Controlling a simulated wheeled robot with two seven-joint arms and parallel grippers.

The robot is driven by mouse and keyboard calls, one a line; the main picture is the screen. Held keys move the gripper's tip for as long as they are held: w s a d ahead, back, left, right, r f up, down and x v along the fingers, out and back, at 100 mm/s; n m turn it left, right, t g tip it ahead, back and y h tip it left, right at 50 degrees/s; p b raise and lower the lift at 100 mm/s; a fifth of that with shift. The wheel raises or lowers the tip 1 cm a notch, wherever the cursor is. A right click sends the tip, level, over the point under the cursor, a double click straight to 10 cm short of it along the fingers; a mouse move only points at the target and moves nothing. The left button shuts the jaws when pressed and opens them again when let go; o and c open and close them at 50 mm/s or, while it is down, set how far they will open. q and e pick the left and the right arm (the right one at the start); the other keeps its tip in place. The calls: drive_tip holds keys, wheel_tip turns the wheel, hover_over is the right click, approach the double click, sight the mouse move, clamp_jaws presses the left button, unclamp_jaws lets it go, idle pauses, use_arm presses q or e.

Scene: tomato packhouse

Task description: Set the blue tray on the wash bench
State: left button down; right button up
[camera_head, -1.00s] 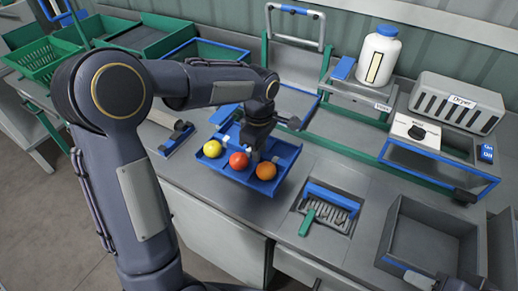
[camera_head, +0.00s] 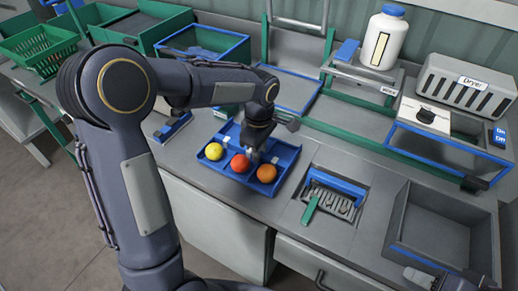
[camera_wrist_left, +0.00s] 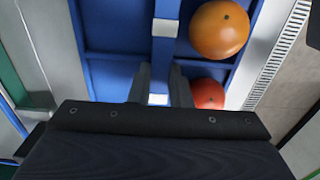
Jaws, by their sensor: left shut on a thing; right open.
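The blue tray (camera_head: 227,177) is over the grey wash bench (camera_head: 215,120), near its front edge, and looks about level. Whether its underside touches the bench I cannot tell. It holds a yellow tomato (camera_head: 214,151), a red tomato (camera_head: 240,163) and an orange tomato (camera_head: 267,173) along its near side. My left gripper (camera_head: 254,155) is shut on the tray's middle bar (camera_wrist_left: 165,45), seen between the fingers in the left wrist view. My right gripper (camera_head: 422,279) is open, only partly in view at the bottom right edge.
A sink basin (camera_head: 437,228) and a drain recess with a green-handled brush (camera_head: 312,205) lie to the right. A dryer box (camera_head: 465,85), a white bottle (camera_head: 385,38) and green-and-blue racks stand behind. Green crates (camera_head: 38,52) are at the back left.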

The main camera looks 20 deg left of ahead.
use_arm(q)
drive_tip(key=shift+f+b, duration=0.4)
drive_tip(key=shift+f, duration=0.15)
idle(0.7)
drive_tip(key=c, duration=1.3)
unclamp_jaws()
drive_tip(key=shift+c, duration=1.4)
drive_tip(key=shift+r, duration=0.15)
wheel_tip(320, 180, up, 7)
drive_tip(key=p, duration=0.5)
drive_tip(key=shift+p, duration=0.35)
